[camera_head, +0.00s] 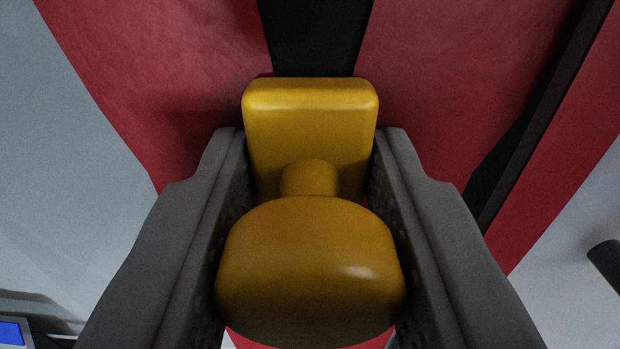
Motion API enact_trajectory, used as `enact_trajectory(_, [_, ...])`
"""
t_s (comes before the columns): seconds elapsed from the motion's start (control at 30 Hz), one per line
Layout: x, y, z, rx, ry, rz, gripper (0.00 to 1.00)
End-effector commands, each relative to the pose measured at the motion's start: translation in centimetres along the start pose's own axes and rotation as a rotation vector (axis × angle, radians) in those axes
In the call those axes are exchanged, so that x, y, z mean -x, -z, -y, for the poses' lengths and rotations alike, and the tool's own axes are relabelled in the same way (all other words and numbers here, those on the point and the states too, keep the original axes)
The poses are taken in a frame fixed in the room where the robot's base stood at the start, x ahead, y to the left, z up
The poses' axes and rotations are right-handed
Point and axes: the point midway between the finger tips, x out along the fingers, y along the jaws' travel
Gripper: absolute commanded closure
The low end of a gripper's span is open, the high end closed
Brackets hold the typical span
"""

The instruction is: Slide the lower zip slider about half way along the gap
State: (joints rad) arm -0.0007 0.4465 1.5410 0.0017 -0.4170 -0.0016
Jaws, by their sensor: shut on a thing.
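A yellow zip slider (311,112) fills the middle of the head camera view. It has a blocky body, a short neck and a large rounded knob (310,265) toward me. My gripper (311,165) is shut on it, with one grey finger on each side. The slider sits against a red panel (165,60), at the lower end of the visible dark gap (315,35). The gap runs up from behind the slider to the top edge. The slider and fingers hide what lies directly behind them. No second slider shows.
A black strip (530,125) runs diagonally down the red surface at the right. Pale grey surface lies on both sides. A device with a blue screen (12,333) shows at the lower left corner. A dark rounded object (605,260) shows at the right edge.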

Motion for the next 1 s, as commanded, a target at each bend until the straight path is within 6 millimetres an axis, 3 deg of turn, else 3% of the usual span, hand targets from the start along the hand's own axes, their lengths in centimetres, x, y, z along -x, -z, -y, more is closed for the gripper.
enact_trajectory(0.17, [-0.02,0.02,0.0,0.0,0.0,-0.001,1.0])
enact_trajectory(0.2, [-0.02,0.01,0.0,0.0,0.0,-0.001,0.64])
enact_trajectory(0.3, [-0.02,-0.01,0.0,0.0,0.0,0.0,0.48])
enact_trajectory(1.0, [0.64,-0.05,0.0,0.0,0.0,0.001,0.48])
